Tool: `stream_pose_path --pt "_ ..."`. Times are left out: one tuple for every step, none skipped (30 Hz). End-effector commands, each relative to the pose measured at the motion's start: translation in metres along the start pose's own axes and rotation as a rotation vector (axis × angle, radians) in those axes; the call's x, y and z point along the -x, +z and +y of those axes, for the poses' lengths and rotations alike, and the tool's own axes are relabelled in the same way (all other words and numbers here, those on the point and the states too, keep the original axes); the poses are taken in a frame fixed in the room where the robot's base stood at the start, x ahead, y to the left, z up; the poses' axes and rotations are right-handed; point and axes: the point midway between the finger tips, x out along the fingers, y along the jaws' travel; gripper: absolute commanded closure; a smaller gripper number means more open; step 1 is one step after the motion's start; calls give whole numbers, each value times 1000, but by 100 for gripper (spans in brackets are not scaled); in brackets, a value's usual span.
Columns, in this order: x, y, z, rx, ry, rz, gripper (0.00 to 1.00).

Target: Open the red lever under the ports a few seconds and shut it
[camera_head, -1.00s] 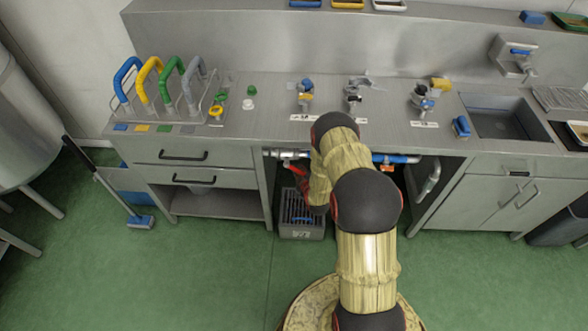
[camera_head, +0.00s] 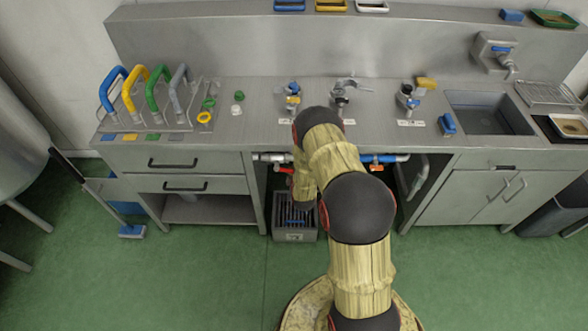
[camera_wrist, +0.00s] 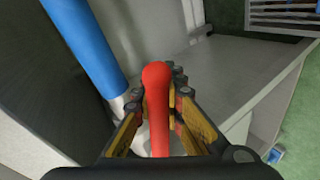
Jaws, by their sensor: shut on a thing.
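The red lever (camera_wrist: 157,88) stands upright in the wrist view, its rounded top showing between the two fingers. My gripper (camera_wrist: 158,97) is shut on it, with yellow-and-black finger links on both sides. In the head view a small red part (camera_head: 284,169) shows below the grey pipe (camera_head: 271,157), under the counter, just left of my arm. My gripper itself is hidden there behind my arm. Three taps (camera_head: 292,98) stand on the counter above. The lower end of the lever is hidden by my gripper's body in the wrist view.
A blue pipe (camera_wrist: 85,45) runs close beside the lever. A blue valve part (camera_head: 380,159) is to the right under the counter. A grey slatted crate (camera_head: 294,230) stands on the floor below. Cabinet panels flank the open bay. The green floor in front is free.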

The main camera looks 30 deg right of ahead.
Motion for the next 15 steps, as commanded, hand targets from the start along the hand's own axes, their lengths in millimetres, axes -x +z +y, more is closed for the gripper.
stream_pose_path --pt "1 -1 -3 3 -5 2 100" --pt "1 -1 -3 3 -5 2 100" --pt "1 -1 -3 3 -5 2 100" --pt "1 -1 -3 3 -5 2 100" --pt "1 -1 -3 3 -5 3 100" --pt "1 -1 -3 3 -5 3 90" --pt "1 -1 -3 3 -5 3 88" --pt "1 -1 -3 3 -5 3 86" --pt "1 -1 -3 2 -5 2 84" --pt "1 -1 -3 2 -4 2 82" --pt "0 -1 -2 2 -4 2 80" --pt "0 -1 -2 1 -3 2 78" --pt "0 -1 -2 1 -3 2 76" --pt "0 -1 -2 1 -3 2 76" --pt "0 0 -2 1 -2 2 76"
